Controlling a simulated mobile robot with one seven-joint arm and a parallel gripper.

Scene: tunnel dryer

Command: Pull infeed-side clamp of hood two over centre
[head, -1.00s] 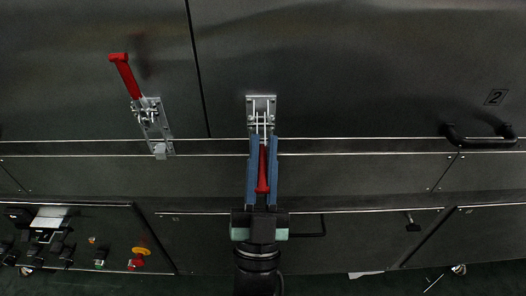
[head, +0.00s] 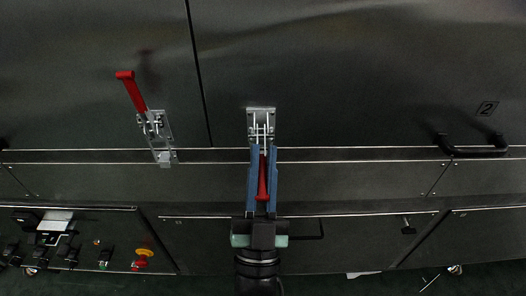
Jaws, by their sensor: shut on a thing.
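The clamp (head: 261,122) on hood two (head: 350,70) has a metal base just right of the hood seam, near the hood's lower edge. Its red handle (head: 262,178) points down in the picture, away from the base. My gripper (head: 263,150) reaches up from below, its two blue fingers on either side of the red handle, shut on it. The fingertips sit just below the clamp base and hide the clamp's lower end.
Another clamp (head: 158,125), its red handle up, stands left of the seam. A black bar handle (head: 474,147) is at right, below the "2" label (head: 487,109). A control panel (head: 70,240) with a red-and-yellow emergency stop button (head: 142,258) is at lower left.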

